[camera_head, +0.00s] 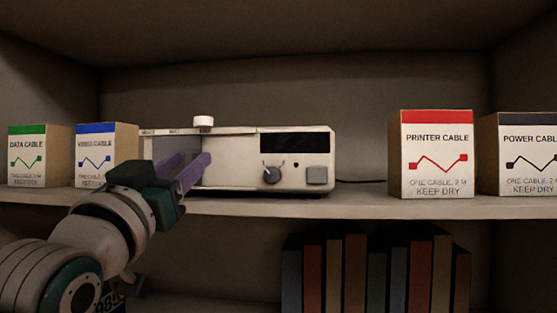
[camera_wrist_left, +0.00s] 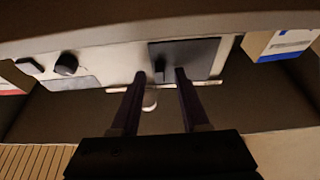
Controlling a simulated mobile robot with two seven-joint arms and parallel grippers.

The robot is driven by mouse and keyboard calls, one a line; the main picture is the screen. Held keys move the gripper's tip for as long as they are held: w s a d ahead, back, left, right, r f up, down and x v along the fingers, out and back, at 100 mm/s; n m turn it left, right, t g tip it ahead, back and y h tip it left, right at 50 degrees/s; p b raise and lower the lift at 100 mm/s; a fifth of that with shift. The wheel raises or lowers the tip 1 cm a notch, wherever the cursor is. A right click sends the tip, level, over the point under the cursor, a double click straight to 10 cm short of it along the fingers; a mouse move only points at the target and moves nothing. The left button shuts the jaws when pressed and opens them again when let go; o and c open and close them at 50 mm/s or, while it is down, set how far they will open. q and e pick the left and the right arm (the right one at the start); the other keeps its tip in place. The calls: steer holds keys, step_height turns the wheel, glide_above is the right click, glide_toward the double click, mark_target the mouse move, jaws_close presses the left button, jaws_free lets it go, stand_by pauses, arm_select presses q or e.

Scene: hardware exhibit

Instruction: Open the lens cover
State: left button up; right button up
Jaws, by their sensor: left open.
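A pale device (camera_head: 243,170) with a dark display, a round knob and a square button stands on the shelf. On its left front is a dark grey square panel, which I take for the lens cover (camera_head: 182,146). In the left wrist view the cover (camera_wrist_left: 203,57) has a small upright tab (camera_wrist_left: 159,70). My left gripper (camera_head: 193,160) is open in front of the cover and hides much of it in the head view. In the left wrist view its fingertips (camera_wrist_left: 160,72) lie on either side of the tab; contact cannot be told. The cover looks closed.
A white knob (camera_head: 203,122) sticks up from the device's top. Boxes marked video cable (camera_head: 94,157) and data cable (camera_head: 26,162) stand left, printer cable (camera_head: 437,160) and power cable (camera_head: 530,160) right. The shelf (camera_head: 290,207) has books (camera_head: 375,272) below it.

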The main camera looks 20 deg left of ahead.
arm_select(q)
jaws_close()
stand_by(1.4)
